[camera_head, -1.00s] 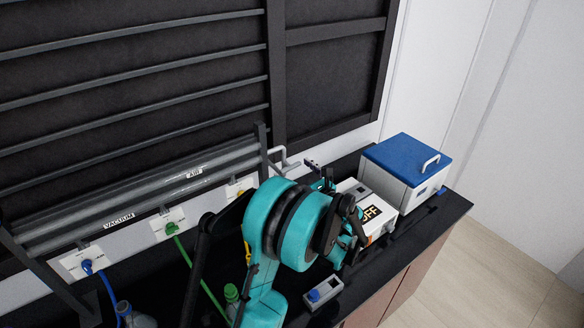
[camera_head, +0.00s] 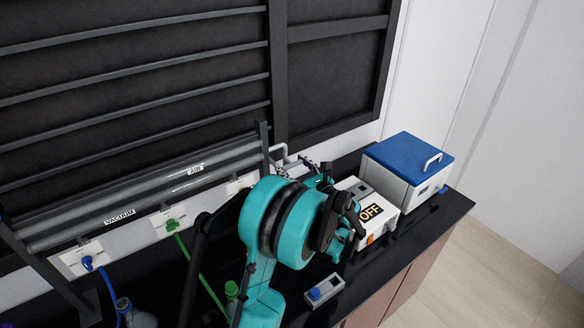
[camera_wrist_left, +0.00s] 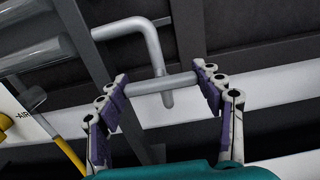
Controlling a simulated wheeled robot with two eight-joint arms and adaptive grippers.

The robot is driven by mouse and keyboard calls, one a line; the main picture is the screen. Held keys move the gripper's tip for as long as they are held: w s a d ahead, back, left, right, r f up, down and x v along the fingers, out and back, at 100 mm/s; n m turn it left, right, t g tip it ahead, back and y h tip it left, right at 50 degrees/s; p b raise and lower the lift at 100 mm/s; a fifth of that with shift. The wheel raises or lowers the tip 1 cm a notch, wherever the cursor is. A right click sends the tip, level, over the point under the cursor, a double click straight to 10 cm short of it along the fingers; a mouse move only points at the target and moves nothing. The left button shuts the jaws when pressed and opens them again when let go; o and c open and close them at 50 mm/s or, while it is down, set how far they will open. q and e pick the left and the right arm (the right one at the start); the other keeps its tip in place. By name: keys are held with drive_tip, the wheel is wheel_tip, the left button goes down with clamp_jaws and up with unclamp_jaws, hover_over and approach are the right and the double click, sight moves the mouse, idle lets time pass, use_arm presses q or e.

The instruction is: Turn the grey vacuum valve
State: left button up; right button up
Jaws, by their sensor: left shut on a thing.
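The grey vacuum valve (camera_head: 278,152) is a bent grey pipe with a crossbar, at the right end of the grey pipes in the head view. In the left wrist view the valve (camera_wrist_left: 154,48) hangs down from above, and its crossbar spans the space between my fingers. My left gripper (camera_wrist_left: 160,88) is shut on this crossbar, one purple-padded finger at each end. In the head view the left gripper (camera_head: 303,166) is small, beside the valve and partly hidden by my teal arm. My right gripper is not in view.
A white box labelled OFF (camera_head: 384,222) and a blue-lidded box (camera_head: 405,163) stand on the black bench to the right. A small grey device with a blue knob (camera_head: 324,291) sits in front. Blue (camera_head: 110,290) and green (camera_head: 203,280) hoses hang at left.

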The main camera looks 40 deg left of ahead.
use_arm(q)
drive_tip(key=o, duration=1.2)
drive_tip(key=shift+c, duration=0.2)
drive_tip(key=v, duration=1.2)
